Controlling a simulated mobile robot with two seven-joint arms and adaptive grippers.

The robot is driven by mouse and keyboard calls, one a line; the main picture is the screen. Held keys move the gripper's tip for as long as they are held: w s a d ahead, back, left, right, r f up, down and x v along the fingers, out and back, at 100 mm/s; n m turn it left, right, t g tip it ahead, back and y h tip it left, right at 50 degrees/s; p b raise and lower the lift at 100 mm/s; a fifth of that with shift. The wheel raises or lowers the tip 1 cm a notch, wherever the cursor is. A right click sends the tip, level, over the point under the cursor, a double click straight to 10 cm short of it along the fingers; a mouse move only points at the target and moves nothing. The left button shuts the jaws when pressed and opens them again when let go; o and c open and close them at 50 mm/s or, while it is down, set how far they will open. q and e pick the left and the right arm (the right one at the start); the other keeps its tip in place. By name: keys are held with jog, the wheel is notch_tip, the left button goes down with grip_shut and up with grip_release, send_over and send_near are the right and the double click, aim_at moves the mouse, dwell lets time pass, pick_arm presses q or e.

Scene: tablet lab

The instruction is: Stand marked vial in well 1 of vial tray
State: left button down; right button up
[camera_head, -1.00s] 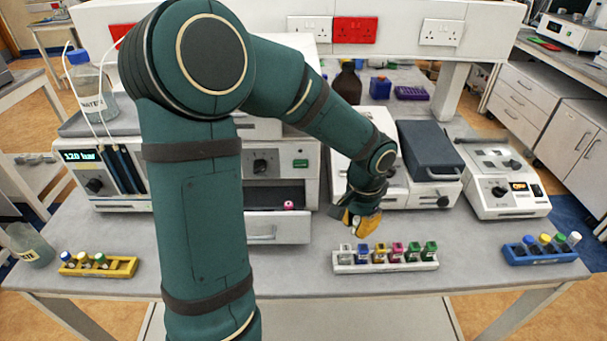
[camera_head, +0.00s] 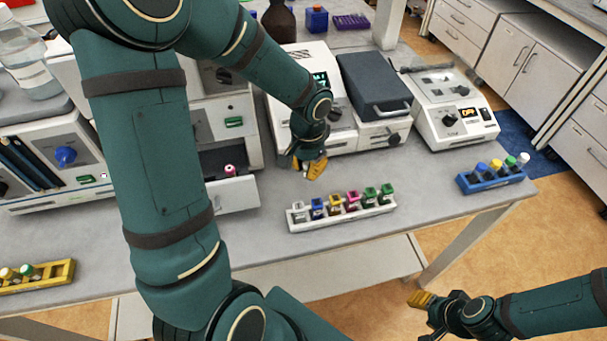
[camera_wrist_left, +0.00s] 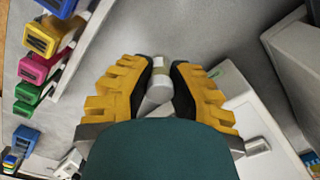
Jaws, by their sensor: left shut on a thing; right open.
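My left gripper (camera_head: 316,168) is shut on a small white-and-clear vial. In the left wrist view the vial (camera_wrist_left: 157,88) sits between the two yellow fingers; its lower part is hidden behind the wrist. The gripper is above the bench, behind the white tray (camera_head: 345,217) and apart from it. That tray holds a row of square-topped pieces, clear, blue, yellow, pink and green. I cannot read well numbers or any mark on the held vial. My right gripper (camera_head: 420,299) is open and empty at lower right, beyond the bench's front edge.
A blue rack (camera_head: 492,180) with capped vials stands at the bench's right end, a yellow rack (camera_head: 40,278) at the left. An open drawer (camera_head: 236,196) holds a pink-capped piece (camera_head: 230,170). Instruments line the back. Bench between the white tray and blue rack is clear.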

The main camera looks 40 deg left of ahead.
pick_arm(q)
notch_tip(320, 180, down, 3)
jog(key=shift+f+b, duration=0.15)
jog(key=shift+b, duration=0.25)
jog(key=shift+f, duration=0.2)
jog(key=shift+f, duration=0.15)
jog(key=c, duration=1)
grip_release()
jog(key=shift+o, duration=0.2)
